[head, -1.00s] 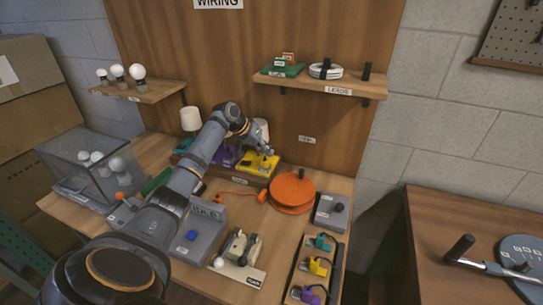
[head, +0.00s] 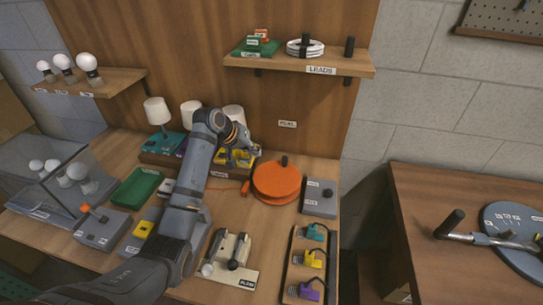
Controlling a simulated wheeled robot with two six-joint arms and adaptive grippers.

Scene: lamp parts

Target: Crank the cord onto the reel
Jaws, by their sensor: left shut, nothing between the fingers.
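The orange reel (head: 277,184) lies flat on the wooden table, right of centre in the head view. A dark upright crank knob (head: 284,160) stands at its far side. A thin orange cord (head: 228,190) runs left from the reel along the table, with an orange end piece (head: 245,187) close to the reel; its far part passes behind my arm. My left gripper (head: 257,152) is shut and empty, behind and left of the reel, in front of the yellow lamp base (head: 238,160). It looks apart from the knob. My right gripper is out of view.
A grey box with a dark knob (head: 319,197) stands right of the reel. A tray of coloured plugs (head: 313,260) and a small clamp device (head: 230,255) are nearer. White-shaded lamps (head: 157,110) stand behind. A leads shelf (head: 300,62) hangs above.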

